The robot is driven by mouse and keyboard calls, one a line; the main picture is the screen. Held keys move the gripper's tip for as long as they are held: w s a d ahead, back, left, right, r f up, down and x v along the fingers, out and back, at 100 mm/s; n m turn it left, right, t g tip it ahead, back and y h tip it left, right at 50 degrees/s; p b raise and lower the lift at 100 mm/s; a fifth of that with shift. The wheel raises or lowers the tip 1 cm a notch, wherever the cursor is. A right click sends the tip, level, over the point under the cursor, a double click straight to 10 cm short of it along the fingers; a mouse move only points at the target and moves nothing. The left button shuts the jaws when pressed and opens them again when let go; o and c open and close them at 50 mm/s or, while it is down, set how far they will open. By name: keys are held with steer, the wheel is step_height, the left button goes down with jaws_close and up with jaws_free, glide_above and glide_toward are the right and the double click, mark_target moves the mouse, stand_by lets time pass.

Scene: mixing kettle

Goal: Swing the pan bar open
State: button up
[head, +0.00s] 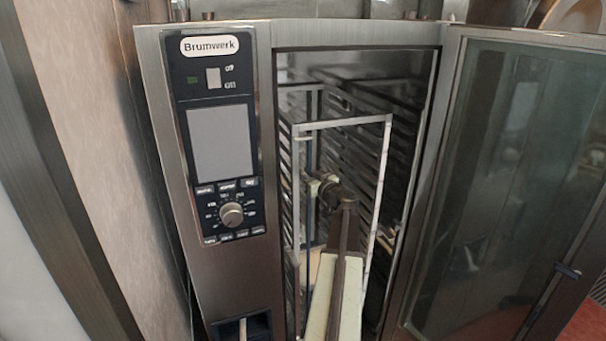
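The pan bar (345,122) looks like a pale metal frame standing upright in the mouth of the oven cavity. Its top rail and right upright show clearly, and my arm covers part of its lower middle. My gripper (318,187) is at the end of my arm, inside the frame's outline and close to its left side. The fingertips are small and dark, so I cannot tell whether they touch the bar or how far apart they are.
The oven's glass door (515,180) stands wide open on the right. The control panel (220,140) with its knob is left of the cavity. Side racks (402,135) line the cavity behind the frame. A wall (95,130) is close on the left.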

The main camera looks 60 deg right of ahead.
steer(key=shift+w+d, duration=0.15)
steer(key=shift+w, duration=0.15)
jaws_close()
steer(key=m+g+h, duration=0.1)
steer(key=h, duration=0.1)
steer(key=s+m+g+h, duration=0.1)
steer(key=m+g+h, duration=0.1)
steer(key=s+m+g+h, duration=0.1)
steer(key=h, duration=0.1)
steer(key=shift+s+a+m+g, duration=0.25)
steer(key=shift+a+m+g, duration=0.05)
steer(key=shift+a+m, duration=0.1)
steer(key=shift+s+a+m+g+h, duration=0.15)
steer(key=shift+s+m+g+h, duration=0.15)
steer(key=shift+m+g+h, duration=0.45)
steer(key=shift+s+a+m+g+h, duration=0.1)
steer(key=shift+s+m+g+h, duration=0.45)
steer(key=shift+g, duration=0.7)
steer(key=shift+s+a+m+g+h, duration=0.15)
steer(key=shift+m+g+h, duration=0.25)
steer(key=shift+m+g, duration=0.55)
jaws_free()
